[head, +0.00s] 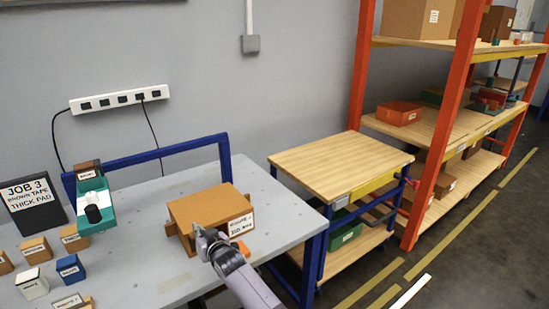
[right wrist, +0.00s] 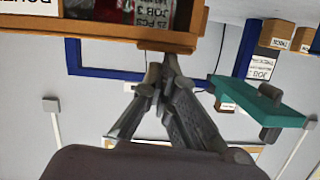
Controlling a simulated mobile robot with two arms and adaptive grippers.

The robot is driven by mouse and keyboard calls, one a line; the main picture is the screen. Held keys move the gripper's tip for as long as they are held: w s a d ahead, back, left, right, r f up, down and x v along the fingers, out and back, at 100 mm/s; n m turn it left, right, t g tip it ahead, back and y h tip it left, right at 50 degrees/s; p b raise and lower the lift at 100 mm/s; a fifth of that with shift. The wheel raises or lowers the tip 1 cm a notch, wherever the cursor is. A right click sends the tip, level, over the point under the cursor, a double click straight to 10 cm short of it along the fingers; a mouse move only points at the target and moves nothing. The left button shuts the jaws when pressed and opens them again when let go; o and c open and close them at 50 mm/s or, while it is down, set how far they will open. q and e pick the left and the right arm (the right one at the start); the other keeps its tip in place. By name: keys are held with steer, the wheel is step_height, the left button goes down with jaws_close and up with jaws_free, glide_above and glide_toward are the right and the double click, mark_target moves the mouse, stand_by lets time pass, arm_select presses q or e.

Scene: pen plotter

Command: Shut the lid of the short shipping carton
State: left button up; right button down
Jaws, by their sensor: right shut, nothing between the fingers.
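The brown short shipping carton (head: 240,222) stands on the grey bench, with a white label on its near right side. In the head view its lid (head: 208,202) lies over the top as a broad panel, and a flap shows at its left. In the right wrist view the carton's rim (right wrist: 90,30) crosses the top, and its inside shows packed items and a printed slip, so an opening remains. My right gripper (head: 203,236) is at the carton's near side; its fingertips (right wrist: 165,62) are together, empty, close to the rim. Contact cannot be told. My left gripper is not in view.
A teal tape dispenser (head: 95,208) stands left of the carton, also visible in the right wrist view (right wrist: 262,117). Several small labelled blocks and a dark job sign (head: 32,203) are further left. A blue frame (head: 150,153) runs behind. A wooden cart (head: 335,160) stands right.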

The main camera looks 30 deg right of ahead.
steer(key=s+r+p, duration=0.3)
steer(key=s+r, duration=0.3)
steer(key=s, duration=0.4)
steer(key=s+f+n+g, duration=0.15)
steer(key=s+f, duration=0.45)
steer(key=f, duration=0.6)
steer(key=s+d+f+g, duration=0.1)
steer(key=s+f+g, duration=0.2)
steer(key=s+f, duration=0.6)
steer(key=s+f+g, duration=0.3)
steer(key=s+f, duration=0.1)
steer(key=f, duration=1)
steer(key=s+d+f+g, duration=0.1)
steer(key=s+f, duration=0.5)
steer(key=s, duration=0.7)
steer(key=s+d+f+n+g, duration=0.1)
steer(key=s+f+g, duration=0.2)
steer(key=s, duration=1)
steer(key=s+d+f+g, duration=0.1)
steer(key=s+f+g, duration=0.1)
steer(key=s+f, duration=0.7)
steer(key=s, duration=0.5)
steer(key=shift+d+g+h, duration=0.3)
steer(key=shift+g+h, duration=0.05)
steer(key=shift+h, duration=0.05)
steer(key=shift+n, duration=0.25)
